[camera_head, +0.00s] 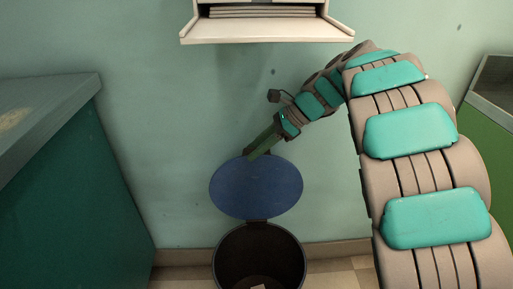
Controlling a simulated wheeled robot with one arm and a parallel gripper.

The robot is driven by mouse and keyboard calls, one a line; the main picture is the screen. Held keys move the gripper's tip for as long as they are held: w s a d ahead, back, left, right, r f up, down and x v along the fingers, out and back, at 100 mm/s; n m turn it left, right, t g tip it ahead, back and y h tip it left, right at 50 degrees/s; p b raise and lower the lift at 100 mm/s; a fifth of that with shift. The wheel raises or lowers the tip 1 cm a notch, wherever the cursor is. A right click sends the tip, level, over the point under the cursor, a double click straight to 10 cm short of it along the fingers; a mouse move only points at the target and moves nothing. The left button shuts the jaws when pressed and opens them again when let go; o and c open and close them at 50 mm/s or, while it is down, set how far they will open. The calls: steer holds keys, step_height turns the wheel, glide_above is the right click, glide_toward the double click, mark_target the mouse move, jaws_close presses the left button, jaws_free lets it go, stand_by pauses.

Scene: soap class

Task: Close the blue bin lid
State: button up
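The blue bin lid (256,188) is a round blue disc standing raised on its hinge behind the bin. The bin (219,262) is dark and round, with its top open below the lid. Something small and white (259,287) shows inside it at the bottom edge of the view. My arm reaches in from the right, and my gripper (252,154) is at the upper edge of the lid. It overlaps the lid's top edge in the view; I cannot tell whether it touches. The fingers are too small and dark to read as open or shut.
A teal cabinet (75,190) with a grey top stands at the left. A white dispenser with an open tray (268,30) is on the wall above. A green counter (490,150) is at the right edge. The wall is close behind the bin; tiled floor shows beside it.

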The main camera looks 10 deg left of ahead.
steer(key=shift+c, duration=0.2)
jaws_close()
stand_by(1.1)
